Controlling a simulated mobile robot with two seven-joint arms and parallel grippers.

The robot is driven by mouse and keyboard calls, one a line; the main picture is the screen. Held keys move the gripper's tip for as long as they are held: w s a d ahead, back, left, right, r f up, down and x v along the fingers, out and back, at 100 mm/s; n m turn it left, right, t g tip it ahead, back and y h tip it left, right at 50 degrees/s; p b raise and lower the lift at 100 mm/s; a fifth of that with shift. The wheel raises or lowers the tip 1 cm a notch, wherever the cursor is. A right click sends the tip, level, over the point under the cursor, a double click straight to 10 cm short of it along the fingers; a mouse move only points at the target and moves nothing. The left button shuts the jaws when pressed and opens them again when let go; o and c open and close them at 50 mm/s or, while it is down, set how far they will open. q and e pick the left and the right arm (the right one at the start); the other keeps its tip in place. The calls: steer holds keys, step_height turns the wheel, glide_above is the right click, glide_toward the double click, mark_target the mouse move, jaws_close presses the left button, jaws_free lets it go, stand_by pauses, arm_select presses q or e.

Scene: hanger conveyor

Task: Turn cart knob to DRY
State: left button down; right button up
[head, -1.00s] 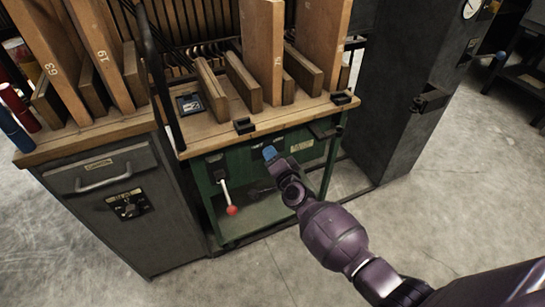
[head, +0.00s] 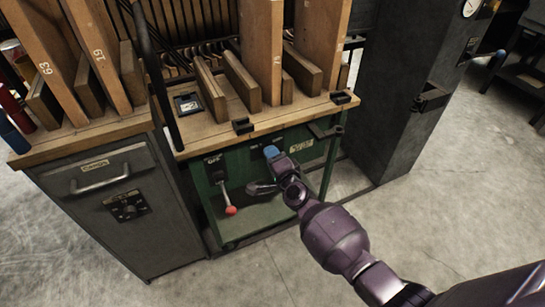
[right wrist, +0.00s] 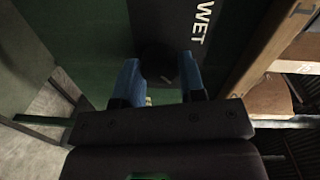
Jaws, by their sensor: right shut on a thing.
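The green cart (head: 207,203) stands in the middle of the head view under a wooden top. My right gripper (head: 271,152) reaches its front panel with blue fingertips. In the right wrist view my right gripper (right wrist: 160,78) has one blue finger on each side of a round dark knob (right wrist: 157,60) and is shut on it. The word WET (right wrist: 201,22) is printed on the dark plate beside the knob. No DRY label can be read, and the knob's pointer is hidden. In the head view my gripper covers the knob. My left gripper is not in view.
A lever with a red ball (head: 231,210) sticks out of the cart left of my right gripper. A grey cabinet (head: 125,215) stands at the left and a dark grey column (head: 397,100) at the right. Wooden boards (head: 262,50) stand on the cart top. The floor in front is clear.

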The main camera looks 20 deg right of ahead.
steer(key=o, duration=0.9)
steer(key=shift+o, duration=0.2)
steer(key=shift+s, duration=0.1)
arm_select(q)
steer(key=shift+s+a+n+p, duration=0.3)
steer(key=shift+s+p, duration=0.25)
steer(key=shift+p, duration=0.55)
arm_select(e)
steer(key=s, duration=1)
steer(key=shift+s+d+r, duration=0.15)
steer(key=shift+s+r, duration=0.1)
steer(key=shift+s, duration=0.05)
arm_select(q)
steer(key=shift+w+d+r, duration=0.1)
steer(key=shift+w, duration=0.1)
